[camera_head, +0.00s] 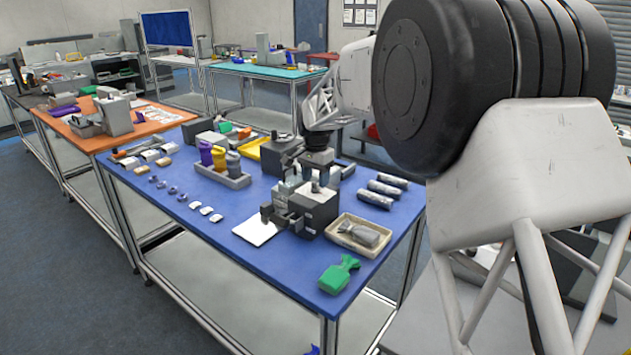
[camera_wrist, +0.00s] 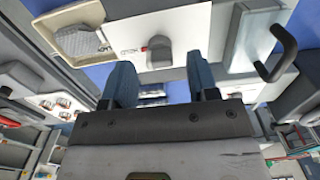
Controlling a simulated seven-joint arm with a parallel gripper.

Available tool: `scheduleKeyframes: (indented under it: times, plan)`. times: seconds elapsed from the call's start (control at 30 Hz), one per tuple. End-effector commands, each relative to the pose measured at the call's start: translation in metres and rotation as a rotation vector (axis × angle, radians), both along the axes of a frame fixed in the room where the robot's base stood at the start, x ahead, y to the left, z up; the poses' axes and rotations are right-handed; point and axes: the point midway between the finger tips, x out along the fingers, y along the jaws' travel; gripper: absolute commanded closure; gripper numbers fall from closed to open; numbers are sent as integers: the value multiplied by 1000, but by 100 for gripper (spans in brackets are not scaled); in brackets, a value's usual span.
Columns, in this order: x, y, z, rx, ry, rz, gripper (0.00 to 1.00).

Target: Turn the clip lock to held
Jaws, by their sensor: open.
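In the wrist view a grey knob-like part (camera_wrist: 159,50), which looks like the clip lock, sits on a white panel (camera_wrist: 190,22). A small red mark and dark lettering lie to its left. The two blue fingers of my gripper (camera_wrist: 160,78) are apart, just short of the panel, with the knob ahead of the gap between them. Nothing is between the fingers. In the head view my gripper (camera_head: 317,184) points down over a dark grey device (camera_head: 318,207) on the blue table (camera_head: 235,278). The clip lock cannot be made out there.
A beige tray with a grey item (camera_head: 343,240) stands right of the device, and a green object (camera_head: 338,273) lies in front. A white sheet (camera_head: 256,230) lies left. A black bar handle (camera_wrist: 279,55) sticks out near the right finger in the wrist view.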

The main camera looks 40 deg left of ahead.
Motion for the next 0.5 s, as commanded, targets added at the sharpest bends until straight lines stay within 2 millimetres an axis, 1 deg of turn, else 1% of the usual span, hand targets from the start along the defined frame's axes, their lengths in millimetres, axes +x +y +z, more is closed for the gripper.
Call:
scheduleKeyframes:
  times: [0.3,0.5]
  plan:
    - [0,0,40,1,-1,0,46]
    - [0,0,59,1,0,0,46]
